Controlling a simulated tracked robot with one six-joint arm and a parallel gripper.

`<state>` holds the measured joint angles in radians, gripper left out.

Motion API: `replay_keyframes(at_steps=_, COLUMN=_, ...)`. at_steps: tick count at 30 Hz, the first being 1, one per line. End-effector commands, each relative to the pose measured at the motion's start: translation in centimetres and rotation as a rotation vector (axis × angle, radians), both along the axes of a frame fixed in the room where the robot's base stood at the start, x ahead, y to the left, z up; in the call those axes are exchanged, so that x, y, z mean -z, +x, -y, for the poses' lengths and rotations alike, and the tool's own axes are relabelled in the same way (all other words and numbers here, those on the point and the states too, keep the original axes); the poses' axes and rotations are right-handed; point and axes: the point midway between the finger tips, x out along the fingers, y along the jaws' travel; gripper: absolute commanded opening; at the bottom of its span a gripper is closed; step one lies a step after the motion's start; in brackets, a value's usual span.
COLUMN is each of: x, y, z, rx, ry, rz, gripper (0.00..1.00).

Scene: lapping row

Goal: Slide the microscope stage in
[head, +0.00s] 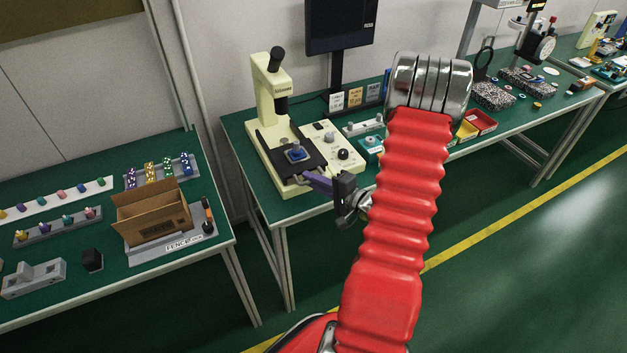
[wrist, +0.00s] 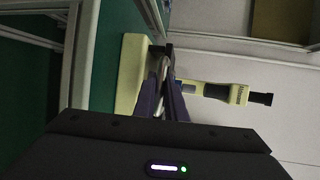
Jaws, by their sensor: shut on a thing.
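The cream microscope (head: 267,95) with a black eyepiece stands at the left end of the middle green bench. Its black stage (head: 272,142) lies on the cream base and carries a small blue piece (head: 297,152). My gripper (head: 308,178) reaches in from the right to the front of the stage, its purple fingers shut on a pale handle. In the wrist view my gripper (wrist: 165,85) shows its two fingers on either side of the pale handle (wrist: 162,70). The microscope (wrist: 215,90) lies sideways beyond. The fingers hide part of the grip.
A monitor (head: 339,22) stands behind, with small label cards beside it. A separate left bench holds a cardboard box (head: 150,215). A gap of floor lies between the benches.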

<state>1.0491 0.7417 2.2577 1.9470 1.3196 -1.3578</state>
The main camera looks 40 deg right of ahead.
Motion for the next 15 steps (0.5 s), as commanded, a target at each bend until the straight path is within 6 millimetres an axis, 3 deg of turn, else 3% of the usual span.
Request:
replay_keyframes(at_steps=10, x=0.3, y=0.0, z=0.0, rx=0.001, ry=0.002, rz=-0.007, gripper=0.0)
replay_keyframes(at_steps=15, x=0.4, y=1.5, z=0.4, rx=0.0, ry=0.001, rz=-0.008, gripper=0.0)
